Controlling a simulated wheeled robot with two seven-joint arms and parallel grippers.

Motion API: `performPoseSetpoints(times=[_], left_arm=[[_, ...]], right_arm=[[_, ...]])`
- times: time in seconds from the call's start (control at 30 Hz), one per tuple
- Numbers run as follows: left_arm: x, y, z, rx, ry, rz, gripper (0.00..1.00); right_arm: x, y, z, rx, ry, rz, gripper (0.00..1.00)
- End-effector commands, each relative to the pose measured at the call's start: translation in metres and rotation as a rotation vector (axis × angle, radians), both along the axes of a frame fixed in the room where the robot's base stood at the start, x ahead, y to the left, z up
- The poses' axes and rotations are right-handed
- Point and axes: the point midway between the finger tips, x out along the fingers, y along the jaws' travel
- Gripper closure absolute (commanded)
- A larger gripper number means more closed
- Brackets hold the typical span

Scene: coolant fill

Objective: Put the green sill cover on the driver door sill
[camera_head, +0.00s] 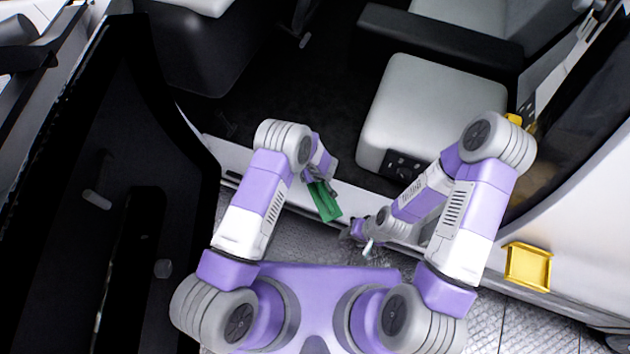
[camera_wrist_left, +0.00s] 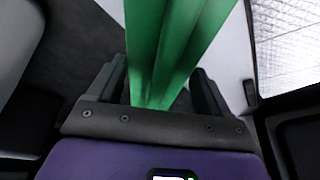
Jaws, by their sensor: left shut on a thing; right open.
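The green sill cover (camera_head: 325,202) is a long channel-shaped strip. My left gripper (camera_head: 316,178) is shut on it and holds it by one end, near the door opening. In the left wrist view the cover (camera_wrist_left: 172,45) runs away from between the fingers of my left gripper (camera_wrist_left: 158,95). The white driver door sill (camera_head: 232,155) runs along the bottom of the door opening, partly hidden by my arms. I cannot tell whether the cover touches it. My right gripper (camera_head: 357,236) is open and empty, to the right of the cover.
The black open door (camera_head: 110,210) stands at the left. A light grey seat (camera_head: 425,105) is inside the car beyond the sill. A yellow tray-like piece (camera_head: 528,267) is at the car's side on the right. Tiled floor (camera_head: 500,325) shows at the lower right.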

Motion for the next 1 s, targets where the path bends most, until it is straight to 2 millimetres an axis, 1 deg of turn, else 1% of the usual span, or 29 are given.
performPoseSetpoints(times=[0.07, 0.3, 0.57, 1.0], left_arm=[[0.001, 0.0, -0.006, -0.001, -0.001, 0.001, 0.57], [0.0, 0.0, -0.038, 0.0, 0.0, 0.001, 0.57], [0.001, 0.0, -0.037, 0.0, -0.001, 0.0, 0.57], [0.0, 0.0, -0.05, 0.0, -0.001, 0.0, 0.57]], right_arm=[[0.0, 0.0, -0.002, 0.0, 0.0, 0.0, 0.49], [0.0, 0.0, -0.014, 0.0, 0.0, 0.0, 0.49], [0.0, 0.0, -0.013, 0.0, 0.0, 0.0, 0.49], [0.0, 0.0, -0.013, 0.0, 0.0, 0.0, 0.49]])
